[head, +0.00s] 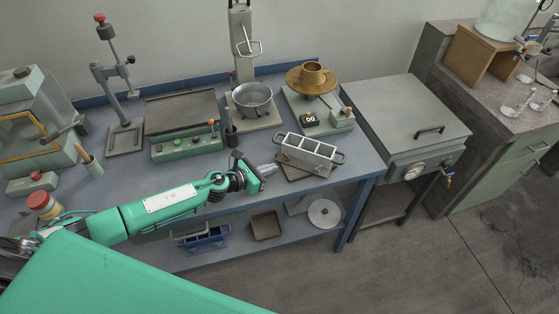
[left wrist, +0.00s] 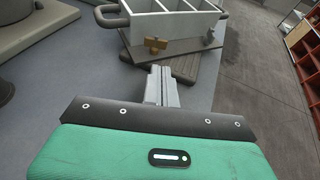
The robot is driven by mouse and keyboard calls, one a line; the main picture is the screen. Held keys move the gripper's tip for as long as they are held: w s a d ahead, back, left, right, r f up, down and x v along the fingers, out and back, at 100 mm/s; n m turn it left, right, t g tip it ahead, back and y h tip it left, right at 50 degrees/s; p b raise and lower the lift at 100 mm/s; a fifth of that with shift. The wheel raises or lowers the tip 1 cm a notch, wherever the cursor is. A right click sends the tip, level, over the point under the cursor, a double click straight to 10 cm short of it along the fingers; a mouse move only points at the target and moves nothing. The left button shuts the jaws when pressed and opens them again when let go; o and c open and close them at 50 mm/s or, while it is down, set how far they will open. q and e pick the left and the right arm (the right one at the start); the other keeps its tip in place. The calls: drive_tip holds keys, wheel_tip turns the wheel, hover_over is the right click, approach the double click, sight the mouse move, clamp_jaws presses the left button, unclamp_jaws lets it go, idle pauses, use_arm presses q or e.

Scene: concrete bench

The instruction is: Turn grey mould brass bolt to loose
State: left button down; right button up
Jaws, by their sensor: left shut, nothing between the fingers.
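The grey mould (head: 308,147) is an open metal box with several compartments and a loop handle at each end. It sits at the front right of the bench, and its near wall shows in the left wrist view (left wrist: 178,29). A brass bolt (left wrist: 156,44) with a crosswise head sticks out low on that wall, left of its middle. My left gripper (head: 271,168) is just left of the mould in the head view. Its fingers (left wrist: 162,72) are together and empty, pointing toward the bolt with a small gap between. My right gripper is not in view.
The mould stands on a dark ribbed board (head: 306,171). A metal bowl (head: 253,99) and a brass pan on a scale (head: 311,79) stand behind. The blue bench's front edge (head: 358,174) is close. A grey lidded chest (head: 410,115) is to the right.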

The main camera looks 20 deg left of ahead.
sight(288, 160)
use_arm(q)
drive_tip(key=shift+w+d+p, duration=0.3)
drive_tip(key=shift+w+d, duration=0.35)
drive_tip(key=shift+w, duration=0.25)
drive_tip(key=shift+w+d+p, duration=0.3)
drive_tip(key=shift+w+d, duration=0.3)
drive_tip(key=shift+w, duration=0.25)
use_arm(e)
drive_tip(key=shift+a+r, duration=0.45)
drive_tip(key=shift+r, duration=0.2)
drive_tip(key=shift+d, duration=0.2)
